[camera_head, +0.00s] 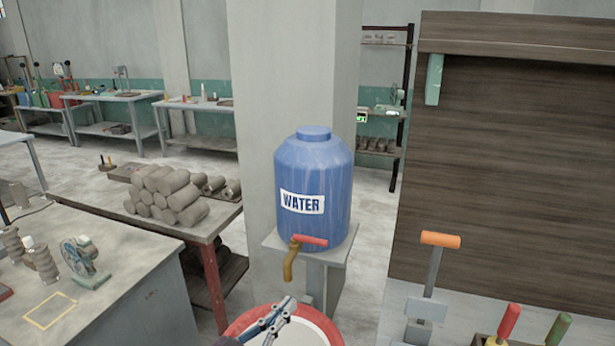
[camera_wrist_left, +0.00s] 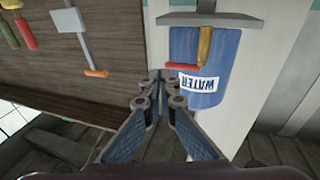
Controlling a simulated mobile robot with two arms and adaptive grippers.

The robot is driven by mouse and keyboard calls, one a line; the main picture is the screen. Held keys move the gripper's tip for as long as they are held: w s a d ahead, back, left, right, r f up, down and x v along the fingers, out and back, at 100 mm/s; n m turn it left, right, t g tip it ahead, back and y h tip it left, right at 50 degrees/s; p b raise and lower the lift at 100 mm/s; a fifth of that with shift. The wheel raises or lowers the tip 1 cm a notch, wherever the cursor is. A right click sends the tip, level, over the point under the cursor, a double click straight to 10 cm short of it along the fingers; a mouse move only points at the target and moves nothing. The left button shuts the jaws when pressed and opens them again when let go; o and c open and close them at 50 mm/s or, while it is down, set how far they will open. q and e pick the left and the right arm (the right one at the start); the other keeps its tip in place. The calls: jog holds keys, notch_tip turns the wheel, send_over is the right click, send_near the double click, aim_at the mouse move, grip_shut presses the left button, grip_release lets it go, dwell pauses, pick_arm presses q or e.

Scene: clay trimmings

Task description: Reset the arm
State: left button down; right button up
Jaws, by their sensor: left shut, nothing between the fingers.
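My left gripper (camera_head: 281,312) shows at the bottom of the head view, in front of a round tub with a red rim. It is shut with nothing between its fingers. In the left wrist view its closed fingertips (camera_wrist_left: 160,76) meet near the picture's middle, beside the blue water tank. My right gripper is in neither view.
The blue water tank (camera_head: 313,190) with a red-handled tap (camera_head: 292,260) stands on a grey stand. The tub (camera_head: 327,322) sits below it. Clay rolls (camera_head: 165,190) lie piled on a left table. Handled tools (camera_head: 430,280) stand at right.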

pick_arm(q)
jog(key=s+a+f+n+g+y, duration=0.2)
jog(key=s+a+f+y, duration=0.2)
jog(key=f, duration=0.2)
jog(key=s+a+f+n+g+y, duration=0.2)
jog(key=s+a+f+y, duration=0.25)
jog(key=f, duration=0.25)
jog(key=s+a+f+g+y, duration=0.1)
jog(key=s+a+f+g, duration=0.15)
jog(key=s, duration=0.45)
jog(key=s+a+f+g+y, duration=0.1)
jog(key=s+a+f+g, duration=0.15)
jog(key=s, duration=0.45)
jog(key=s+a+f+g+y, duration=0.1)
jog(key=s+a+f+g, duration=0.15)
jog(key=s, duration=0.45)
notch_tip(320, 180, down, 25)
jog(key=s+g, duration=0.1)
jog(key=g, duration=0.1)
jog(key=s+a+f+g, duration=0.1)
jog(key=s+a+f, duration=0.1)
jog(key=s+f, duration=1.5)
jog(key=shift+s+f, duration=0.25)
jog(key=shift+s, duration=0.3)
jog(key=shift+a, duration=0.1)
